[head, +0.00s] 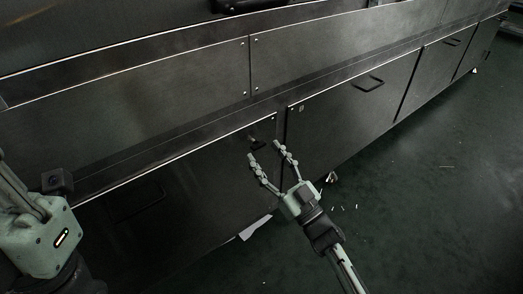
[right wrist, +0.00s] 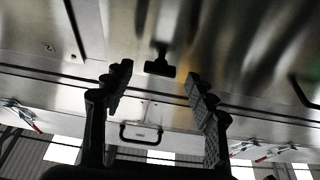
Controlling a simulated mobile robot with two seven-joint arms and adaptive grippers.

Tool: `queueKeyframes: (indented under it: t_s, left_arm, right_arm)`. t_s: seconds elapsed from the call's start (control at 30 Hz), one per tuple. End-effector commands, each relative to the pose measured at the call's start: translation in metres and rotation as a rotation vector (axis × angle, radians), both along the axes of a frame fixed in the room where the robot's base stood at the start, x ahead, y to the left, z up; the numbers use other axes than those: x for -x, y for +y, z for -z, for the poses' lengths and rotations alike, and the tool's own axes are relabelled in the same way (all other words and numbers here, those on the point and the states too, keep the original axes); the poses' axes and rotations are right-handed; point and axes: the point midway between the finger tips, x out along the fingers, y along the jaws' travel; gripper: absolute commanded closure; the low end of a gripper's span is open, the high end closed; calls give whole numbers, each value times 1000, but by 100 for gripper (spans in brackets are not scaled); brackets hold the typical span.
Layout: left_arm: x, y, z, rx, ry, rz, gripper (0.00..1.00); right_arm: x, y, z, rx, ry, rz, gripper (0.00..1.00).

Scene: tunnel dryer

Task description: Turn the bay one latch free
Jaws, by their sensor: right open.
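A small dark T-shaped latch (head: 257,142) sits near the upper right corner of a dark lower panel (head: 180,185) in the head view. In the right wrist view the black latch (right wrist: 159,64) stands out from a metal panel, between and beyond my fingertips. My right gripper (head: 264,150) is open and empty, with its fingers pointing at the panel around the latch's place. Its two fingers also frame the latch in the right wrist view (right wrist: 157,76). I see no contact with the latch. My left gripper is not in view.
A neighbouring lower panel (head: 345,105) to the right has a bar handle (head: 368,84). A handle (right wrist: 141,132) also shows in the right wrist view. The dark green floor (head: 430,200) is open at the right, with small white scraps near the dryer's foot.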

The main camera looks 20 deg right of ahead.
Motion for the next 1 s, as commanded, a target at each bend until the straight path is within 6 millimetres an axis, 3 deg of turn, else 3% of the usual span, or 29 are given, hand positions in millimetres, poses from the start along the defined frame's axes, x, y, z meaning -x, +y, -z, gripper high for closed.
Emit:
queueKeyframes:
  t_s: [0.2,0.47,0.87,1.0]
  left_arm:
    - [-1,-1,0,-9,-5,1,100]
    - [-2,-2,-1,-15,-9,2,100]
    - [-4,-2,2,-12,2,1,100]
    - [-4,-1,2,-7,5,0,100]
  right_arm:
    - [-17,7,-7,1,-1,-1,43]
    - [-18,7,-8,1,1,-1,43]
    - [-18,7,-8,0,0,-1,90]
    - [-18,7,-8,3,-1,-1,93]
